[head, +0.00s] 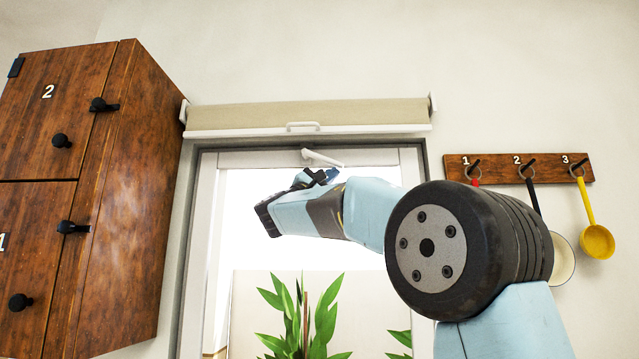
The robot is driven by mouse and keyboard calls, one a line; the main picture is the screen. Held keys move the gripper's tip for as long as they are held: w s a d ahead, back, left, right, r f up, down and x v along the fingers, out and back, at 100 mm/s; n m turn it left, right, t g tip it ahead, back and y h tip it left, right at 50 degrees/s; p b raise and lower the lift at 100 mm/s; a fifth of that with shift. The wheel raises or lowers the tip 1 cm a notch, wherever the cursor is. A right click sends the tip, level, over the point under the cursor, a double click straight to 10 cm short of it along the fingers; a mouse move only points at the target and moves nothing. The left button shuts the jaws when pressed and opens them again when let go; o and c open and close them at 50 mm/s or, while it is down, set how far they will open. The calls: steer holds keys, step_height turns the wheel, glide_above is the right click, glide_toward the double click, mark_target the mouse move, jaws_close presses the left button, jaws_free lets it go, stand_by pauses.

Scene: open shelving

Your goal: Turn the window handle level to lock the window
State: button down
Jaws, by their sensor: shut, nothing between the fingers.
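The white window handle (322,158) sits on the top rail of the window frame (255,159). It slants down to the right from its pivot and is not level. My arm reaches up from the lower right in front of the window. My gripper (320,177) is at the end of the arm, just below the handle in the picture. It is shut and empty. The fingertips are small and partly hidden by my arm, and I cannot tell whether they touch the handle.
A rolled beige blind (305,114) hangs above the window. A wooden cabinet (125,200) stands at the left. A rack (500,167) holds hanging utensils, including a yellow ladle (597,240), at the right. A green plant (303,320) shows low in the window opening.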

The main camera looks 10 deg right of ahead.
mark_target(340, 164)
steer(key=shift+s+d+r, duration=0.25)
steer(key=shift+d+r, duration=0.65)
steer(key=shift+r, duration=0.2)
steer(key=shift+d+r, duration=0.25)
steer(key=shift+r, duration=0.35)
steer(key=shift+s, duration=0.1)
steer(key=f, duration=0.4)
steer(key=shift+w+d+f, duration=0.15)
steer(key=shift+w+f, duration=0.1)
steer(key=shift+w, duration=0.05)
steer(key=s+a+f, duration=0.1)
steer(key=s+f, duration=0.4)
steer(key=f, duration=0.2)
steer(key=shift+a+f, duration=0.25)
steer(key=shift+f, duration=0.15)
steer(key=shift+s, duration=0.1)
